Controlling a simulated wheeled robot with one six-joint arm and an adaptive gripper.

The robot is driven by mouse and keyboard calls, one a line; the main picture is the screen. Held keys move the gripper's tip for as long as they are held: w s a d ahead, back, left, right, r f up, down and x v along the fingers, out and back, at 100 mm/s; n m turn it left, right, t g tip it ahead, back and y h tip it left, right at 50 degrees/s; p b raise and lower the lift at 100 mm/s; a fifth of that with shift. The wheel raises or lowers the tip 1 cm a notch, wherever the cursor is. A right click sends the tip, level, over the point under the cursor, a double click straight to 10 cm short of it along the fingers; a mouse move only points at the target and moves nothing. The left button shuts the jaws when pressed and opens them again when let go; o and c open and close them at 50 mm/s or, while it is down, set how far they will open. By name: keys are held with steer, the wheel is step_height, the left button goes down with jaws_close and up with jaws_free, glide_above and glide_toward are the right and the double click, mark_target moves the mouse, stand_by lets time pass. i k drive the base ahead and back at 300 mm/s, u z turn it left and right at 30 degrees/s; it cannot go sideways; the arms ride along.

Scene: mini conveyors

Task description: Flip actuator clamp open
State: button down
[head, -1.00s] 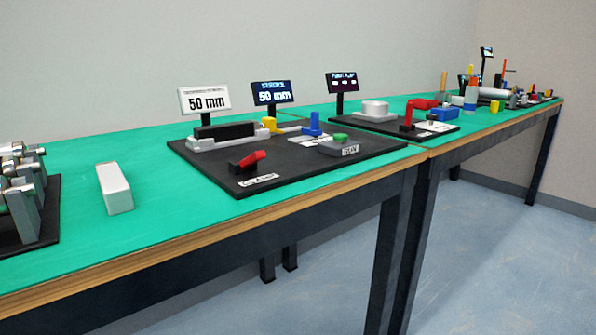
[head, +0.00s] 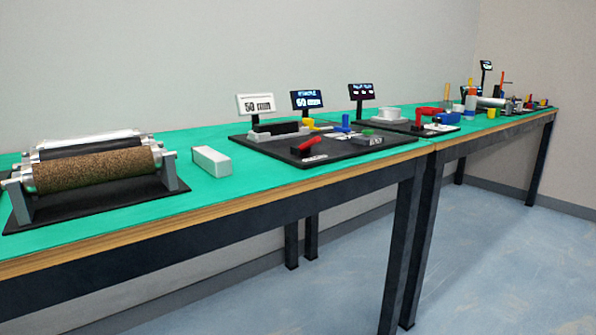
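A black actuator board (head: 275,147) lies on the green table in the middle of the head view. A red lever (head: 306,145) stands at its front, slanting up to the right from a dark base; it looks like the clamp, but its label is too small to read. Behind it are a grey actuator with a black block (head: 275,128), a yellow piece (head: 309,123) and a blue upright piece (head: 345,122). A green button (head: 367,132) sits on a grey box to the right. My gripper is not in view.
A cork-covered roller stand (head: 95,170) and a pale block (head: 211,161) stand left of the board. Small displays (head: 255,105) rise behind it. A second board with another red lever (head: 424,112) lies to the right. The floor (head: 480,260) in front is clear.

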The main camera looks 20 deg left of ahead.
mark_target(310, 143)
steer(key=k, duration=0.4)
steer(key=u, duration=1.4)
steer(key=i, duration=0.5)
